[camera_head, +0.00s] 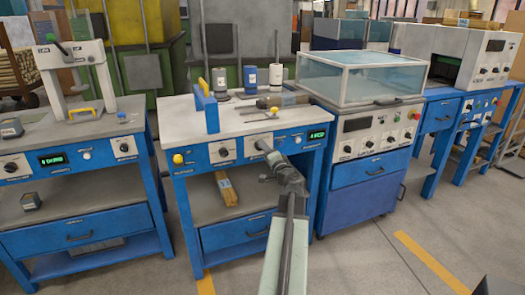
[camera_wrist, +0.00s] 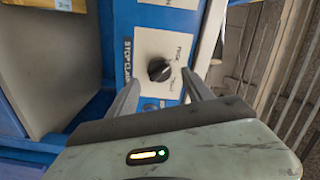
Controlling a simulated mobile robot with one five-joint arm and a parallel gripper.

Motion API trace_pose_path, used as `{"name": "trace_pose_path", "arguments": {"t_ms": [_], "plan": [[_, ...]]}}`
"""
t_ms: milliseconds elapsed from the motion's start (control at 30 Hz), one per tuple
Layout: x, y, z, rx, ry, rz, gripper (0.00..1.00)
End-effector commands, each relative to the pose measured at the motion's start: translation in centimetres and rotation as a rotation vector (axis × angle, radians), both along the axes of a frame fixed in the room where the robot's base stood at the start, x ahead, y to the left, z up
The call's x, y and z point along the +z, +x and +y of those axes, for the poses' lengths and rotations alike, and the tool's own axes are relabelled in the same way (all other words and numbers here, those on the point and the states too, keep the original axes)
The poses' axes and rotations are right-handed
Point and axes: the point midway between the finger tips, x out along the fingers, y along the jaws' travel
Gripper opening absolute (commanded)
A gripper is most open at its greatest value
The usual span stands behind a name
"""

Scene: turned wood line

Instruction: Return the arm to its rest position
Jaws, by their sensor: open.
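My arm reaches forward in the head view, and my gripper (camera_head: 263,147) is in front of the blue control panel of the middle workbench (camera_head: 195,112). In the wrist view my gripper (camera_wrist: 160,86) is open, with its two fingers apart and nothing held between them. A black rotary knob (camera_wrist: 159,69) on a white plate shows beyond and between the fingertips. I cannot tell whether a finger touches the panel. In the head view the arm's end covers that part of the panel.
A blue upright fixture (camera_head: 206,108) and several bottles stand on the bench top. A machine with a clear cover (camera_head: 365,78) stands close on the right, and a press bench (camera_head: 85,215) on the left. Open floor (camera_head: 350,262) lies at the front right.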

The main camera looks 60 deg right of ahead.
Motion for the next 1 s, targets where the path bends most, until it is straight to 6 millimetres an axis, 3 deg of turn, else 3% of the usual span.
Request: {"name": "trace_pose_path", "arguments": {"t_ms": [100, 233, 733, 867, 967, 1000], "plan": [[0.0, -2.2, 1.8, -0.003, 0.0, 0.0, 0.59], [0.0, -3.5, 2.8, -0.002, 0.0, -0.001, 0.59], [0.0, -3.7, 2.7, -0.002, 0.0, -0.001, 0.59], [-0.8, 0.1, 5.6, 0.087, -0.009, 0.047, 0.59], [-2.4, 5.6, 10.8, 0.235, -0.027, 0.134, 0.59], [-3.3, 8.0, 13.5, 0.304, -0.035, 0.178, 0.59]]}}
